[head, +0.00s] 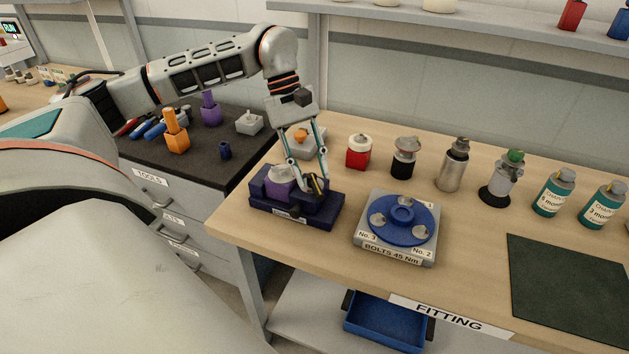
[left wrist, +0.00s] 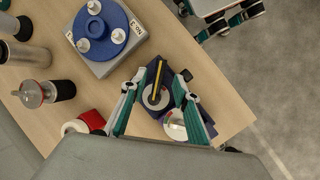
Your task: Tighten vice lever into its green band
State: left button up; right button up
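The vice (head: 325,219) has a dark navy body and stands at the table's left end; it also shows in the left wrist view (left wrist: 151,70). Its yellow-and-black lever (left wrist: 157,76) lies over a pale round disc. A second pale disc (left wrist: 175,127) with red and green marks is partly hidden by my gripper. My left gripper (head: 308,182) is lowered over the vice. In the left wrist view its fingers (left wrist: 161,82) are spread, one on each side of the lever, with visible gaps. My right gripper (left wrist: 232,18) seems partly in view past the table edge; its opening is unclear.
A bolt plate (head: 372,245) with a blue flange (head: 402,235) stands right of the vice. A red-bodied jar (head: 359,153) and several canisters stand behind. A dark tool cabinet (head: 235,160) is at left. A dark green mat (head: 570,290) lies at right.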

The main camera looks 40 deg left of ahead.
pick_arm(q)
jog(key=v, duration=0.8)
jog(key=shift+r, duration=0.2)
jog(key=shift+d, duration=0.1)
pick_arm(e)
jog(key=shift+a+f, duration=0.1)
